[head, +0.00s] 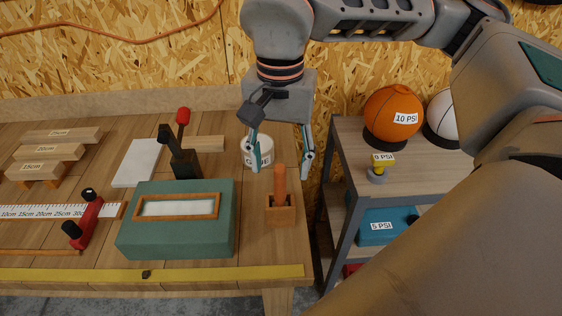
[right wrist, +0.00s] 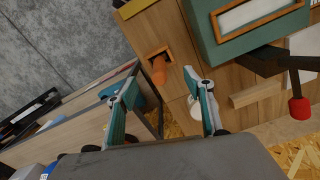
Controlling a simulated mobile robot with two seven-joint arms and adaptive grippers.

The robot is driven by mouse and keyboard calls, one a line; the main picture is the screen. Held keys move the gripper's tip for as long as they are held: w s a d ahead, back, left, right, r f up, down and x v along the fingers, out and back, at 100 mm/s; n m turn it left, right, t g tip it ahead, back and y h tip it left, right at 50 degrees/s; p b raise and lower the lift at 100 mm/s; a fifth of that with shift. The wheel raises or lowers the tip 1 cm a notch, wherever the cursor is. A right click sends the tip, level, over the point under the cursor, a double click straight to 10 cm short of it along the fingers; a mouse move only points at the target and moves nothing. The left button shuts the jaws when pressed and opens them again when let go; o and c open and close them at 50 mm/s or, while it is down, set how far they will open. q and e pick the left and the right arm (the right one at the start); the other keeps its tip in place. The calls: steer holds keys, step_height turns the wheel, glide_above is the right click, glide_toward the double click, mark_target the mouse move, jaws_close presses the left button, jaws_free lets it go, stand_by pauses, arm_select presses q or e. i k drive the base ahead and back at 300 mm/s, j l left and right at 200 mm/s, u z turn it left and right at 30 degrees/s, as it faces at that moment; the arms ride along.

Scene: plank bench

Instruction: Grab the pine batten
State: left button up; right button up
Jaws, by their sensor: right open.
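A plain pale wooden piece, apparently the pine batten (head: 208,144), lies on the bench behind the black clamp-like tool with a red knob. It also shows in the right wrist view (right wrist: 256,95), right of my fingers. Its left end is partly hidden by the tool in the head view. My right gripper (head: 281,172) is open and empty, pointing down near the bench's right edge, to the right of the batten. In the right wrist view its two fingers (right wrist: 160,82) stand wide apart with nothing between them. My left gripper is not in view.
A white tub (head: 257,154) stands between the batten and my right gripper. An orange rod in a wooden block (head: 280,215) is just in front. The black tool (head: 184,163), green box (head: 178,242) and labelled wooden pieces (head: 50,152) are further left. A shelf with balls (head: 393,116) is right.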

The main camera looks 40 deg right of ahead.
mark_target(209, 143)
steer(key=k+j, duration=0.8)
